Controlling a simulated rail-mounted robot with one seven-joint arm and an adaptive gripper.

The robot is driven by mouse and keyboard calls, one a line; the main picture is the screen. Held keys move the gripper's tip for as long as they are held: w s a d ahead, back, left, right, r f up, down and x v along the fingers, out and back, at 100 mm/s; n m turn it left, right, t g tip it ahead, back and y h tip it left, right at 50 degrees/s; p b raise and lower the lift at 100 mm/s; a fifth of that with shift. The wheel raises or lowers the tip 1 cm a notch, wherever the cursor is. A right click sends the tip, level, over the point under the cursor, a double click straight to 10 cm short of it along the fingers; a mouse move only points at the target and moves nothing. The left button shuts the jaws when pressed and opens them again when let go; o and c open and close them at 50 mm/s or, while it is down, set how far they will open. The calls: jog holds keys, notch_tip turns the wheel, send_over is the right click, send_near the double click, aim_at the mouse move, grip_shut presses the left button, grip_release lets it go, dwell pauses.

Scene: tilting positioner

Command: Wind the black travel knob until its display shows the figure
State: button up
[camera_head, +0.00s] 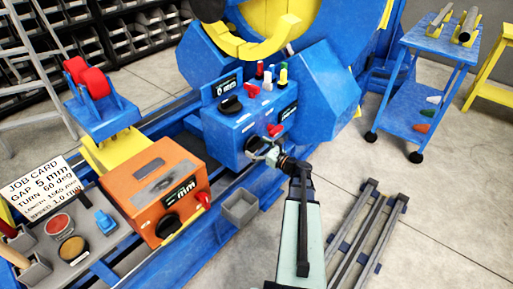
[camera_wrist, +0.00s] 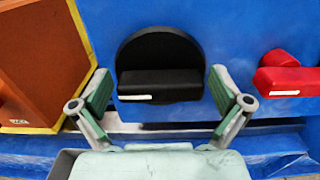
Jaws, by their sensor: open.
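A round black knob (camera_wrist: 160,52) with a raised grip bar is on the blue box's front face, centred in the wrist view. A small white mark is at the bar's lower left. My gripper (camera_head: 264,152) is at this face in the head view and hides most of the knob there. In the wrist view, my gripper's fingers (camera_wrist: 159,80) are spread, one on each side of the knob, with gaps. A dark display (camera_head: 288,111) is on the blue box; its figure is too small to read. Other black knobs sit on the blue box's top (camera_head: 230,105) and the orange box (camera_head: 168,225). No travel label is legible.
A red lever (camera_wrist: 285,75) is close right of the knob. The orange box (camera_head: 150,200) stands left, with its own display (camera_head: 180,190). A job card (camera_head: 40,188) reads gap 5 mm, turn 60 deg. A grey bin (camera_head: 240,207) and a floor rack (camera_head: 368,235) are near my arm.

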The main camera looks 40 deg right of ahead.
jog(key=c, duration=1)
jog(key=shift+f+n+b, duration=0.1)
jog(key=shift+n+b, duration=0.2)
jog(key=shift+b, duration=0.05)
